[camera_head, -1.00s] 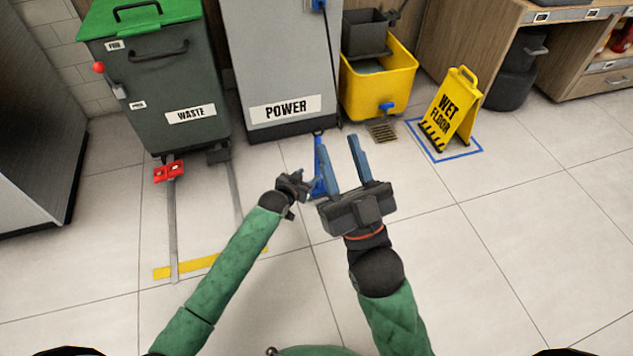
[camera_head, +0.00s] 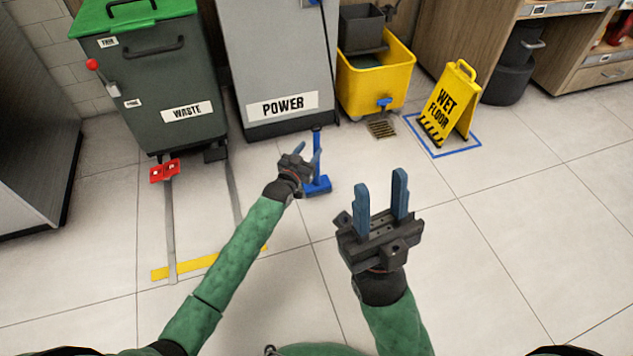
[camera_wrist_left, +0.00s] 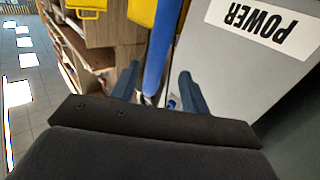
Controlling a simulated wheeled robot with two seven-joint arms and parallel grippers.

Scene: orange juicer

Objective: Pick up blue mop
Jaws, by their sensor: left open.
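The blue mop (camera_head: 319,187) stands on the floor in front of the grey POWER cabinet, its flat blue head down and its handle upright. My left gripper (camera_head: 308,150) is open beside the handle and partly covers it. In the left wrist view the blue handle (camera_wrist_left: 158,50) lies between the two spread fingers (camera_wrist_left: 158,78), with gaps visible at the sides. I cannot tell how deep between them it is. My right gripper (camera_head: 380,188) is open and empty, to the right of the mop and nearer to me.
The POWER cabinet (camera_head: 275,60) stands right behind the mop. A green-lidded waste bin (camera_head: 165,85) is to its left. A yellow mop bucket (camera_head: 375,85) and a wet floor sign (camera_head: 450,100) stand to the right. The floor (camera_head: 530,240) at the right front is clear.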

